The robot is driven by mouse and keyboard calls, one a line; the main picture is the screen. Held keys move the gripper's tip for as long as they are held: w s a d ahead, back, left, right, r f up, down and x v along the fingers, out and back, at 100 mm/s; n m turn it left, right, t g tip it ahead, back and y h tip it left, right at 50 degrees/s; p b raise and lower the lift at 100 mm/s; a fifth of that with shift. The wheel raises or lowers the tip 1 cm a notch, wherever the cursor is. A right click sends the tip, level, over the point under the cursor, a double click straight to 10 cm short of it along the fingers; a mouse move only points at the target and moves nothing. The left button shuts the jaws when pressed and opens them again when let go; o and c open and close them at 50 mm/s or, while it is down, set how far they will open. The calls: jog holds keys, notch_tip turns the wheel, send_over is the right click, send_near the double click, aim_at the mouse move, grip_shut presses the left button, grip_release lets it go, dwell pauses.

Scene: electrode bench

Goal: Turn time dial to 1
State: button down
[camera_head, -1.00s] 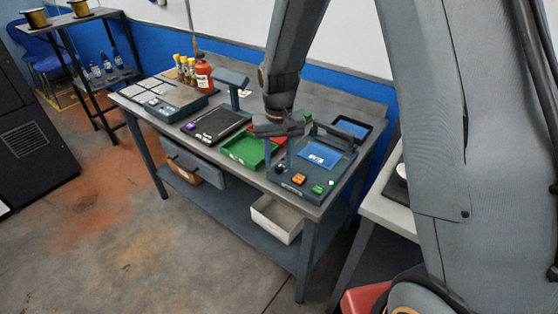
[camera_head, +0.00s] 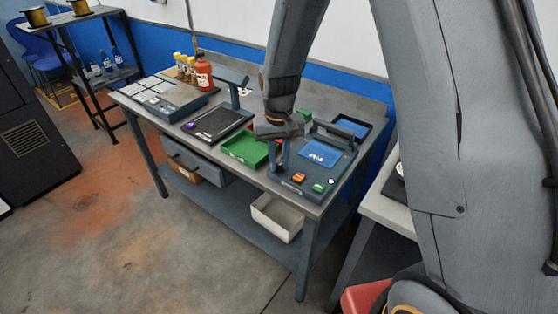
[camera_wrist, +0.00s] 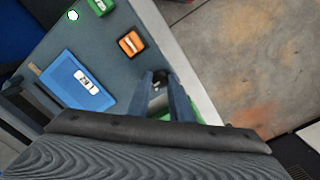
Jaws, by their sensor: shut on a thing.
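The dark dial (camera_wrist: 160,77) is at the front edge of the dark blue-grey bench device (camera_head: 305,186). It shows only as a small dark tip between my fingers in the wrist view; its marks and pointer are hidden. My gripper (camera_head: 279,168) points down at the device's front left corner. In the wrist view, my gripper (camera_wrist: 161,80) has both fingers closed in on the dial. I cannot read which number the dial points to.
On the device are an orange switch (camera_head: 298,177), a green button (camera_head: 318,188), a blue panel (camera_head: 321,153) and a raised dark bar (camera_head: 334,134). A green tray (camera_head: 243,149) lies just left of my gripper. A red bottle (camera_head: 203,76) stands at the back.

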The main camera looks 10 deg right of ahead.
aim_at(279, 165)
jog(key=n, duration=0.4)
jog(key=shift+r+p, duration=0.1)
jog(key=shift+p, duration=0.3)
jog(key=shift+w+n, duration=0.1)
jog(key=shift+n, duration=2.1)
jog(key=c, duration=1.6)
grip_release()
jog(key=shift+r+b, duration=0.6)
jog(key=shift+r, duration=3.3)
